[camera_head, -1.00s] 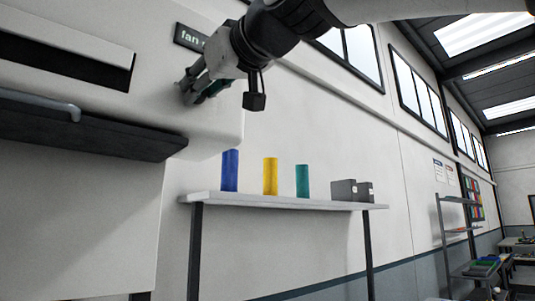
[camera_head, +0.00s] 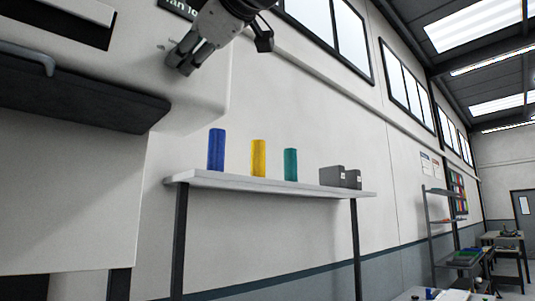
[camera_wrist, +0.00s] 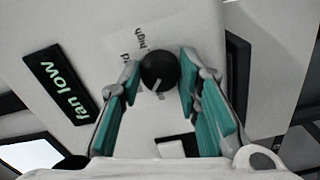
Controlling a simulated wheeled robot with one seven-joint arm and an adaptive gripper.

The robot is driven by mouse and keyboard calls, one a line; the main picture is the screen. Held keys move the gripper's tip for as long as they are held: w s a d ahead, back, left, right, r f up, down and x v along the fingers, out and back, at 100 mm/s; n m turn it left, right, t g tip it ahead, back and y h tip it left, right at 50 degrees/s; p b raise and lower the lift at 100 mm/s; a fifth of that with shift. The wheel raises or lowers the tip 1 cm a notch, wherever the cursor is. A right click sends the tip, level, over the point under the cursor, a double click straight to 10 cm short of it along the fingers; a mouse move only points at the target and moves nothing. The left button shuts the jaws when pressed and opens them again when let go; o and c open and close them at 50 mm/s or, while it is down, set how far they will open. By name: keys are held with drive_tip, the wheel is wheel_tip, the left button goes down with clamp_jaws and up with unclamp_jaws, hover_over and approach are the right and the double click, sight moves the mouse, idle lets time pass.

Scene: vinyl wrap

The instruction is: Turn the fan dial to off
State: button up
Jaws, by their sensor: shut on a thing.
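The fan dial (camera_wrist: 159,70) is a round black knob with a pale pointer line, on the white machine panel (camera_wrist: 185,25). My gripper (camera_wrist: 158,76) is shut on the dial, with a teal-padded finger on each side of it. The pointer line runs toward the lower left in the wrist view. Small print beside the dial includes "high"; the rest is hard to read. A dark sign (camera_wrist: 62,85) on the panel reads "fan low". In the head view my gripper (camera_head: 178,66) is against the machine front and hides the dial.
A dark ledge with a grey handle (camera_head: 28,55) juts from the machine at left. Space before the wall is open.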

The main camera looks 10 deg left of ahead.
drive_tip(key=n, duration=0.4)
drive_tip(key=shift+n+b, duration=0.35)
drive_tip(key=shift+n, duration=0.05)
idle(0.4)
drive_tip(key=o, duration=1.1)
drive_tip(key=shift+o, duration=0.2)
drive_tip(key=v, duration=1.2)
drive_tip(key=shift+w, duration=0.1)
